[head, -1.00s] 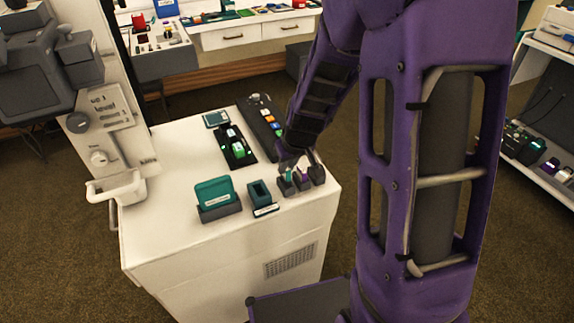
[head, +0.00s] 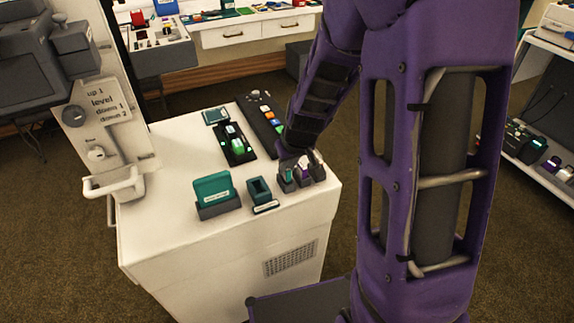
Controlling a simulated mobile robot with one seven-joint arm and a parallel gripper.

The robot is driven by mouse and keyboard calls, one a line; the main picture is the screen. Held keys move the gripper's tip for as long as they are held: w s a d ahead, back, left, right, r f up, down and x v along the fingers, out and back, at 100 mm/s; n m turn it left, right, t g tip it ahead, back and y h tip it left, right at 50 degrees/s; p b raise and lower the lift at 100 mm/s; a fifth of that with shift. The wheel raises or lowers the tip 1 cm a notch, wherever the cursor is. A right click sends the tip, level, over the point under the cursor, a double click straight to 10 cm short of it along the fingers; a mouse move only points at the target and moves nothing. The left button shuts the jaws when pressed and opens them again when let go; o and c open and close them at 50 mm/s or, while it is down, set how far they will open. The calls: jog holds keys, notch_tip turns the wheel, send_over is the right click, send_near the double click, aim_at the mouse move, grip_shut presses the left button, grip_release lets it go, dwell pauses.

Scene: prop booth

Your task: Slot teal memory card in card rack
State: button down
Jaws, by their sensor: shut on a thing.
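My gripper (head: 297,164) is low over the right end of the white cart top, shut at a row of small dark grey slotted blocks, which looks like the card rack (head: 289,188). A small teal piece, which looks like the teal memory card (head: 287,175), stands upright at the left slot, right by my fingers. A purple piece shows at the middle of the row. My wrist and the small size hide the fingertips' exact contact and how deep the card sits.
A black tray with a green piece (head: 237,147) and a dark button strip (head: 262,125) lie behind. The cart's (head: 160,225) front left is clear.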

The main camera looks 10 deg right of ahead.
jog(key=shift+f, duration=0.1)
jog(key=shift+f+b, duration=0.3)
jog(key=shift+f, duration=0.25)
jog(key=c, duration=0.8)
grip_release()
jog(key=shift+o, duration=0.2)
jog(key=shift+r, duration=0.15)
jog(key=shift+r+p, duration=2.45)
jog(key=shift+r, duration=0.95)
